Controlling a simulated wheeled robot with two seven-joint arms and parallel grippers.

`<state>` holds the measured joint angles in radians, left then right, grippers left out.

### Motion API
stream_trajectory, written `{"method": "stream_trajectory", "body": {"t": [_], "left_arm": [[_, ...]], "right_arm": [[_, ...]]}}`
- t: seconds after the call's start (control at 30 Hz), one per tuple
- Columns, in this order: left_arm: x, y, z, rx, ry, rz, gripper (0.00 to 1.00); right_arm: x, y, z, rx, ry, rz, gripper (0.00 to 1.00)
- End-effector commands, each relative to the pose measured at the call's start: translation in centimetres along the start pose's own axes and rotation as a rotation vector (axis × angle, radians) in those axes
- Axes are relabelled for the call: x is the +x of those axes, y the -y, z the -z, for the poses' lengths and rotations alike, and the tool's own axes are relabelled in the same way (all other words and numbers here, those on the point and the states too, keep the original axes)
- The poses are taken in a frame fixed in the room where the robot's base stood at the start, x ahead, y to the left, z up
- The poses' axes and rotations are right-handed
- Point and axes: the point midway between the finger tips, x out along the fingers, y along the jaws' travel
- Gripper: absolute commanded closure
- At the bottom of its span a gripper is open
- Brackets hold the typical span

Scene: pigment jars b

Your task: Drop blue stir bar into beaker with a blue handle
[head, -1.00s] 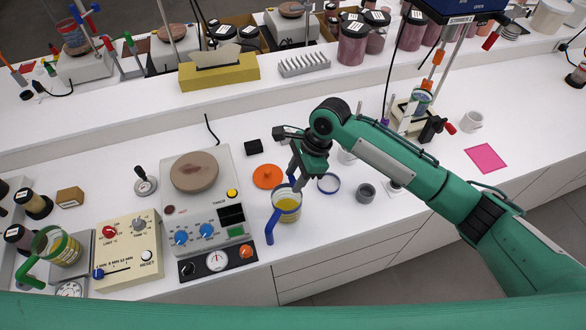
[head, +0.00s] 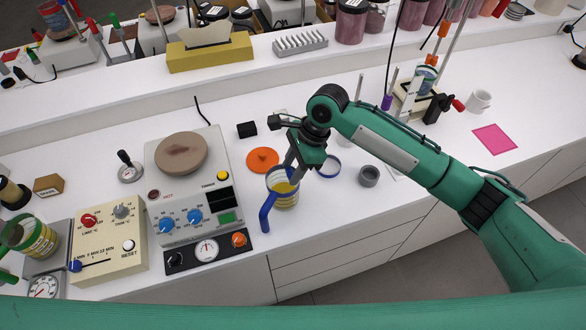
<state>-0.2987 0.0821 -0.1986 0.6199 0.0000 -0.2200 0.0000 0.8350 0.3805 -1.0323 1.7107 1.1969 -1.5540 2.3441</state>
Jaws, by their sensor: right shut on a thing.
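The beaker with a blue handle (head: 284,195) stands upright on the white bench, with yellow liquid inside. Its blue handle (head: 266,212) points toward the front left. My right gripper (head: 293,179) points down at the beaker's mouth, its fingertips at or just inside the rim. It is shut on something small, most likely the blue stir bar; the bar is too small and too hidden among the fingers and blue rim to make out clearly. My left gripper is not in view.
A blue-rimmed round dish (head: 328,166) and a grey cup (head: 368,176) are to the right. The bench's front edge is close.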

Motion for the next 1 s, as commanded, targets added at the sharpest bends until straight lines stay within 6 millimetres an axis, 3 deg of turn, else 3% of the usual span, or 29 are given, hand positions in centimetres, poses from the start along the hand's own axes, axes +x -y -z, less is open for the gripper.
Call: {"method": "stream_trajectory", "body": {"t": [0.37, 0.4, 0.5, 0.53, 0.83, 1.0], "left_arm": [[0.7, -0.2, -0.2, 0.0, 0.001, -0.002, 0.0], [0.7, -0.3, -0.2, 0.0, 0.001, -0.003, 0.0], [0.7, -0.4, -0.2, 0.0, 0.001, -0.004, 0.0], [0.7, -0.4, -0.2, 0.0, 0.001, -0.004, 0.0], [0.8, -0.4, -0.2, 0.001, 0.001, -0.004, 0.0], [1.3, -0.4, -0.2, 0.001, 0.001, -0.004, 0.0]], "right_arm": [[0.3, 0.0, 0.1, 0.0, 0.0, 0.0, 0.81], [0.3, 0.0, 0.1, 0.0, 0.0, 0.0, 0.57], [0.3, 0.0, 0.1, 0.0, 0.0, 0.0, 0.37], [0.3, 0.0, 0.1, 0.0, 0.0, 0.0, 0.35], [0.2, 0.0, 0.2, 0.0, 0.0, 0.0, 0.35], [-1.6, 0.1, 0.2, 0.001, 0.0, 0.004, 0.35]]}}
